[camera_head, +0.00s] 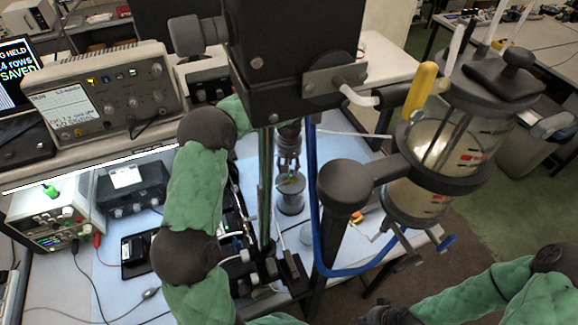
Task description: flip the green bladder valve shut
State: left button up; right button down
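A glass cylinder (433,150) with red markings and liquid inside hangs in a dark clamp at the right. A yellow handle (420,88) stands upright on its left side near the top. A blue lever (446,243) sits below it. I cannot make out a green valve handle on the cylinder. My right gripper (384,315) is at the bottom edge, below and apart from the cylinder, mostly cut off. My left arm, in a green sleeve, rises at the left and passes behind the black column. A small dark gripper-like shape behind the column may be my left gripper.
The black column (295,50) and its clamp arm (362,180) block the middle. A blue tube (312,190) loops below the clamp. An oscilloscope (100,95) and a power supply (60,215) with a small green part on top stand at the left. Floor (500,215) shows at right.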

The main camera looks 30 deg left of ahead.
pick_arm(q)
notch_tip(320, 180, up, 12)
dwell(0.8)
dwell(0.3)
